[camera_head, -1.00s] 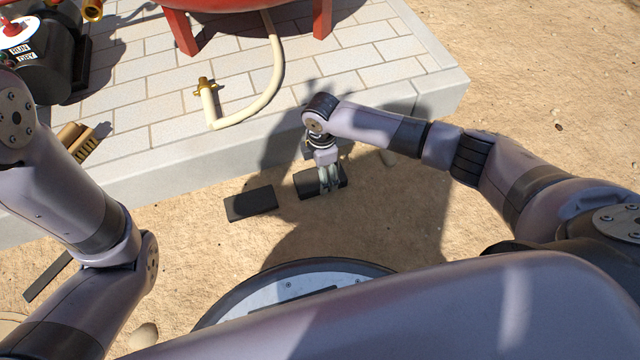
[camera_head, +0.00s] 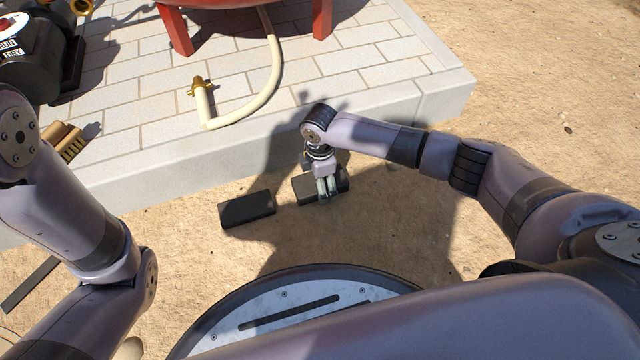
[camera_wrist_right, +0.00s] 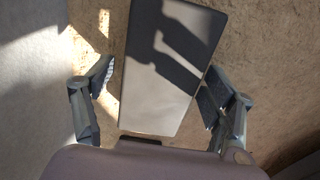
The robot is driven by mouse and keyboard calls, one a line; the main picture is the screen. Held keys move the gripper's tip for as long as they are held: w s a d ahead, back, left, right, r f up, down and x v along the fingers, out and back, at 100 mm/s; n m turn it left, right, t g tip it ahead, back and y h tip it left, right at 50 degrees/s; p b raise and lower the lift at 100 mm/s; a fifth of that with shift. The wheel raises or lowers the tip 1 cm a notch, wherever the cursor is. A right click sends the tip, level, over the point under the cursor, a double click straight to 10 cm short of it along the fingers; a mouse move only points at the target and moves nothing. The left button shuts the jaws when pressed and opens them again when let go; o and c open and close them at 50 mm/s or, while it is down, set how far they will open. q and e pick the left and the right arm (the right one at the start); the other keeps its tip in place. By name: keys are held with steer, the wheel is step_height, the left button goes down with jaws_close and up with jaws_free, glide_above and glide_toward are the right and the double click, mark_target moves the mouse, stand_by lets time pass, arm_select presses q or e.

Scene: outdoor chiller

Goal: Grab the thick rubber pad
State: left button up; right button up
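Two dark rectangular pads lie on the sand beside the paved slab in the head view: a left pad (camera_head: 247,209) and a right pad (camera_head: 305,190). I cannot tell for sure which is the thick rubber one. My right gripper (camera_head: 327,190) points down over the right pad and hides part of it. In the right wrist view my right gripper (camera_wrist_right: 160,82) is open, with one finger on either side of a flat pad (camera_wrist_right: 165,95). A gap shows at the left finger; contact at the right finger is unclear. My left gripper is out of view.
The pale slab edge (camera_head: 150,182) rises just behind the pads. A brush (camera_head: 62,140), a cream hose (camera_head: 262,95) and a red-legged stand (camera_head: 322,18) are on the slab. A dark strip (camera_head: 30,284) lies at lower left. Sand right of the gripper is clear.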

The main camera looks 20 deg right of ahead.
steer(key=c, duration=1.5)
